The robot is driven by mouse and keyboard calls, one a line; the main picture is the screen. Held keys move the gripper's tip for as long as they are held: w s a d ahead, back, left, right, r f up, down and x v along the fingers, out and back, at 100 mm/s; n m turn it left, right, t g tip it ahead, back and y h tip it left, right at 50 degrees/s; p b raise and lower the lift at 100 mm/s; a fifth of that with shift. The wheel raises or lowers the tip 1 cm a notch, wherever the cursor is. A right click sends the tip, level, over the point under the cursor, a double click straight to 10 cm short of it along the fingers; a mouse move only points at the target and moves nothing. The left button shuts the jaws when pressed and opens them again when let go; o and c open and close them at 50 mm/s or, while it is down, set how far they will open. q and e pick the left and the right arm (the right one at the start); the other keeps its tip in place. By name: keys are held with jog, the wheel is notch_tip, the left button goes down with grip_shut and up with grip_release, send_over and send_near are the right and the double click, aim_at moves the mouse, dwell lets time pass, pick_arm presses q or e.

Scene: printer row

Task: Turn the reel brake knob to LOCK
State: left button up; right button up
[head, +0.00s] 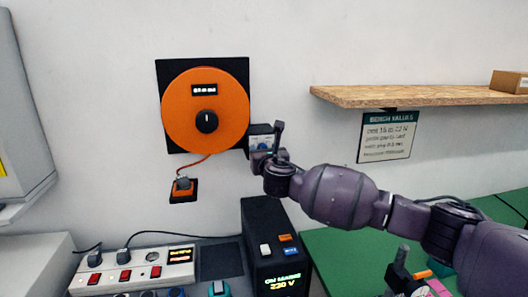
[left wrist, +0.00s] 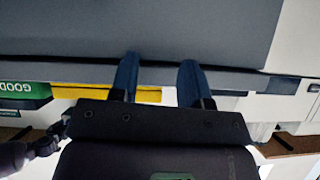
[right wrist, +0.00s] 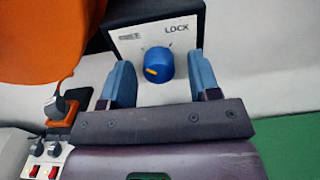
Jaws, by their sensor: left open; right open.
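The reel brake knob (right wrist: 159,65) is a blue round knob with an orange-yellow mark on its lower left. It sits on a pale panel (right wrist: 180,95) in a dark box, with a label at upper left too blurred to read surely and LOCK at upper right. My right gripper (right wrist: 162,82) is open, one finger on each side of the knob, with gaps visible. In the head view the right gripper (head: 269,150) is in front of the box beside the orange reel (head: 180,125) and partly hides it. My left gripper (left wrist: 158,82) is open and empty, facing a grey surface; it is outside the head view.
A small plug unit (head: 184,190) hangs below the reel on an orange cable. A power strip (head: 135,268) with red switches and a black 230 V unit (head: 262,225) stand below. A wooden shelf (head: 420,95) is at right, above a bench values sign (head: 386,137).

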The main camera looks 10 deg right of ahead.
jog(key=shift+c, duration=0.4)
jog(key=c, duration=0.8)
jog(key=shift+c, duration=0.2)
jog(key=shift+m, duration=0.4)
jog(key=m+b, duration=0.1)
jog(key=m, duration=1.6)
jog(key=shift+a, duration=0.1)
